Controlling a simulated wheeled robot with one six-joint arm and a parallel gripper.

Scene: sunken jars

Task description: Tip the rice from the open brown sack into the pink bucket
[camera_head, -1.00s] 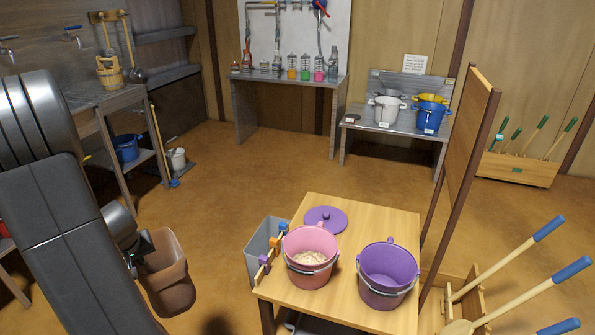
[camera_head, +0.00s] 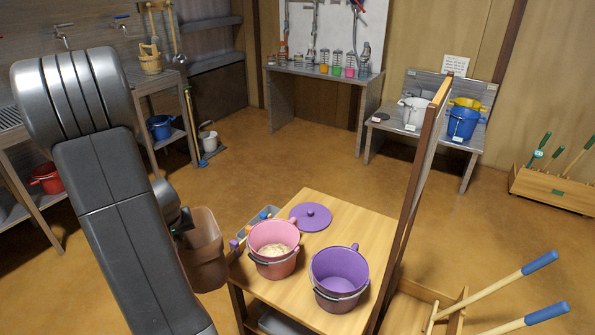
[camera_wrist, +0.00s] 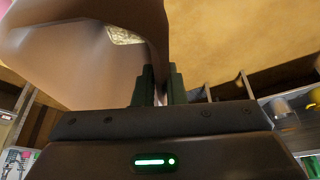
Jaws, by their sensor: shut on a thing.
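The open brown sack (camera_head: 205,262) hangs from my gripper (camera_head: 184,224), left of the small wooden table, with its mouth upward and close to upright. In the wrist view my gripper (camera_wrist: 158,88) is shut on the wall of the sack (camera_wrist: 75,75), and a small pale, grainy patch shows inside it; how much rice it holds I cannot tell. The pink bucket (camera_head: 274,265) stands upright on the table's left side, with pale rice (camera_head: 273,250) in its bottom. The sack is beside the bucket, not over it.
A purple bucket (camera_head: 339,290), seemingly empty, stands right of the pink one on the wooden table (camera_head: 365,238). A purple lid (camera_head: 311,216) lies behind them. A grey bin (camera_head: 259,222) is at the table's left edge. A tall wooden panel (camera_head: 412,190) rises on the right.

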